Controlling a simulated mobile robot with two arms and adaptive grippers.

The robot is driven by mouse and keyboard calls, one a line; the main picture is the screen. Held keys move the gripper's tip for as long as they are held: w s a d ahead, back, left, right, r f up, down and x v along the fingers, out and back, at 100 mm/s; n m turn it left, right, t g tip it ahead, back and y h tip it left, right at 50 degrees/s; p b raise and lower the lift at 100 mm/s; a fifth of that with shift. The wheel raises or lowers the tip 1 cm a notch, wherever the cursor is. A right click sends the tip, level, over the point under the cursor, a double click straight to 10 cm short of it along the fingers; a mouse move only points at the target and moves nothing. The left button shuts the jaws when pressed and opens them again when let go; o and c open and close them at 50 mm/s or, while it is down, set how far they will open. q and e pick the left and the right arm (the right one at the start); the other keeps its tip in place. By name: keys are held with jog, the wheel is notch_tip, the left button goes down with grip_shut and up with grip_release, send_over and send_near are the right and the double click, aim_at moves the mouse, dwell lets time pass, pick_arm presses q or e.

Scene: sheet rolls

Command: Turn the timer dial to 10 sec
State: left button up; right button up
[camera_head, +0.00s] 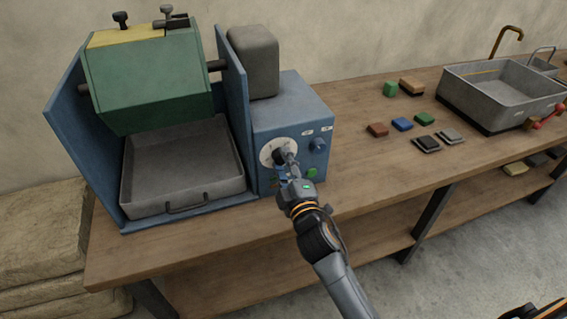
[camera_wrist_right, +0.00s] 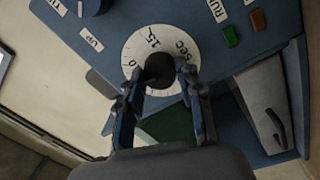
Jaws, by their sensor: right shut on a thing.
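The timer dial (camera_head: 268,153) is a white disc on the front of a blue control box (camera_head: 300,110). In the right wrist view the dial (camera_wrist_right: 140,48) shows "15", "sec" and a mark ending in "0", around a dark round knob (camera_wrist_right: 159,69). My right gripper (camera_head: 285,155) reaches the dial from the front. In the right wrist view its two fingers (camera_wrist_right: 161,82) are shut on the knob, one on each side. The fingers hide the lower part of the dial, and I cannot read a pointer. My left gripper is not in view.
Right of the dial are a blue knob (camera_head: 318,145) and a green button (camera_head: 311,172). A green drum (camera_head: 150,85) hangs above a grey tray (camera_head: 180,165) on the left. Small coloured blocks (camera_head: 402,124) and a grey basin (camera_head: 500,90) are on the wooden bench (camera_head: 350,170).

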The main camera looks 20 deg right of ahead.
jog(key=m+p, duration=0.1)
jog(key=m, duration=0.4)
jog(key=shift+m, duration=0.5)
jog(key=o, duration=1.2)
jog(key=s, duration=1.2)
jog(key=shift+a+f, duration=0.1)
jog(key=shift+f, duration=0.1)
